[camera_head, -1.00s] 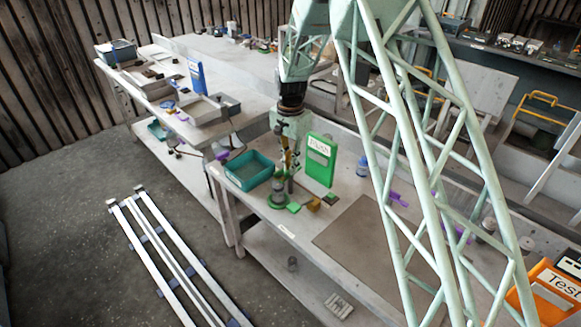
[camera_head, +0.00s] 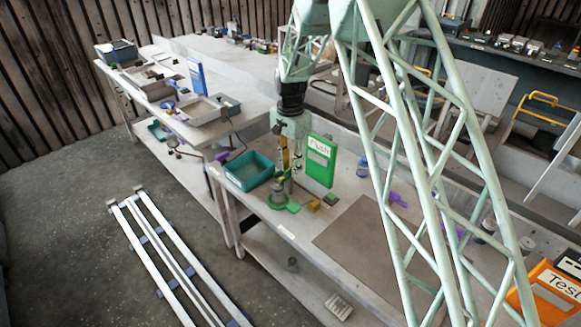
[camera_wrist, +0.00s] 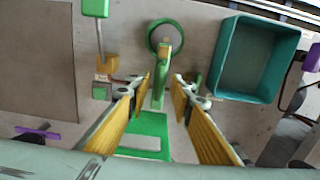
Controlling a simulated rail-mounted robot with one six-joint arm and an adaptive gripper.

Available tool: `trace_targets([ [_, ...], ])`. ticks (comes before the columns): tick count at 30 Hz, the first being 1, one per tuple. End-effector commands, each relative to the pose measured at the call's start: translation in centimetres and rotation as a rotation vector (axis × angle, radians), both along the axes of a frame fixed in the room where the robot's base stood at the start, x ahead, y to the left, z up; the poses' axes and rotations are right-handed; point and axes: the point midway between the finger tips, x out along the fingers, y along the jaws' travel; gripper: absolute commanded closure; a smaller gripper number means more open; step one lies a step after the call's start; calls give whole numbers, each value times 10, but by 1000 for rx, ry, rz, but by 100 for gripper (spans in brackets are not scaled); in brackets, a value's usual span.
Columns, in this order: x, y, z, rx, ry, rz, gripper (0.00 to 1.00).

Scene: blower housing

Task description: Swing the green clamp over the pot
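The grey pot (camera_head: 278,193) stands on a green round base near the front edge of the bench. From above in the wrist view, a green ring (camera_wrist: 164,24) marks the pot's place. A narrow green piece, which looks like the green clamp (camera_wrist: 161,68), runs from the ring's edge to between my fingertips. My gripper (camera_wrist: 162,82) is open, with one yellow-padded finger on each side of this piece. I see no clear contact. In the head view my gripper (camera_head: 291,172) hangs just above and behind the pot, and the clamp is hard to make out there.
A teal bin (camera_head: 249,170) stands close to the left of the pot, and a green sign board (camera_head: 320,160) stands close behind. A small yellow block (camera_head: 313,205) and green blocks lie to the right. A brown mat (camera_head: 362,240) lies clear farther right.

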Motion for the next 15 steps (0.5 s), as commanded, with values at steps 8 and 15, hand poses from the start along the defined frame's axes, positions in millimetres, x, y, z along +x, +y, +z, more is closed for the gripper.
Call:
trace_targets([
  [8,0,0,2,0,0,0,79],
  [15,0,0,16,0,0,0,79],
])
